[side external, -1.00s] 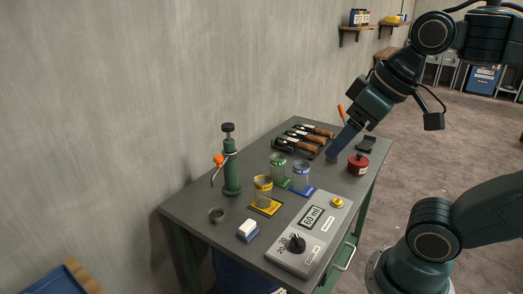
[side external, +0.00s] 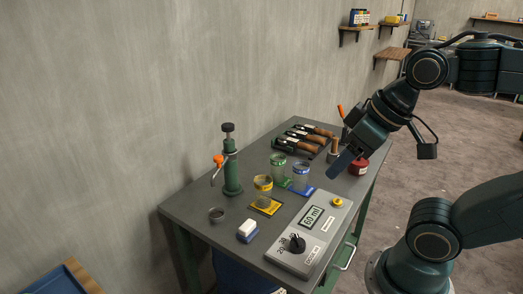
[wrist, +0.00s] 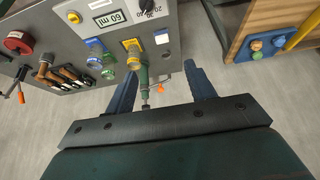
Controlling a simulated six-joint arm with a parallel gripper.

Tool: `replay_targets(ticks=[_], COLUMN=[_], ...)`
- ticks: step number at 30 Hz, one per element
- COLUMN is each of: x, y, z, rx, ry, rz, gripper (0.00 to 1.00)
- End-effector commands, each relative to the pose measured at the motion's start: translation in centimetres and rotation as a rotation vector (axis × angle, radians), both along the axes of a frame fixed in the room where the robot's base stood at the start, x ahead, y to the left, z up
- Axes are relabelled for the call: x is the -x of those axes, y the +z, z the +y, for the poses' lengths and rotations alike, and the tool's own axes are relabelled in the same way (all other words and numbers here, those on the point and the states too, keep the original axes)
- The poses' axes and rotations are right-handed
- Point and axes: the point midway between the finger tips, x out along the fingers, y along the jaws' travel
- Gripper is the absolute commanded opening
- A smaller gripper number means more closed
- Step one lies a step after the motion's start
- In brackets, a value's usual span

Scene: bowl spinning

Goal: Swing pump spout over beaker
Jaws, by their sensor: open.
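The green hand pump (side external: 232,178) stands upright at the table's left back corner. Its thin spout, with an orange piece (side external: 218,160), points left, away from the beakers. Three clear beakers stand on coloured mats: yellow-banded (side external: 263,188), green-banded (side external: 278,166) and blue-banded (side external: 301,174). My gripper (side external: 336,171) is open and empty above the table, right of the beakers and well apart from the pump. In the wrist view the pump (wrist: 144,83) and its orange piece (wrist: 161,89) show far below, between my open fingers (wrist: 162,75).
A control box (side external: 312,217) reading 60 ml, with a dial, fills the front of the table. Wooden-handled tools (side external: 305,138) and a red pot (side external: 358,164) are at the back.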

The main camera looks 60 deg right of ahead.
Motion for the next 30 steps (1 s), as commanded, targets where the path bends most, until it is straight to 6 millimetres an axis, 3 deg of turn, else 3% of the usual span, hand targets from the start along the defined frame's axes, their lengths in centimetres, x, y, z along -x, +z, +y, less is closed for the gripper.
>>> replay_targets(ticks=[1, 8, 17, 30], x=[-0.1, -1.1, -5.1, -13.1], y=[0.0, 0.7, 2.9, 5.2], z=[0.0, -0.1, -0.3, -1.1], rx=[0.000, 0.000, -0.001, -0.002], ry=[0.000, -0.004, -0.018, -0.042], rz=[0.000, 0.006, 0.022, 0.051], gripper=[0.44, 0.00, 0.00, 0.00])
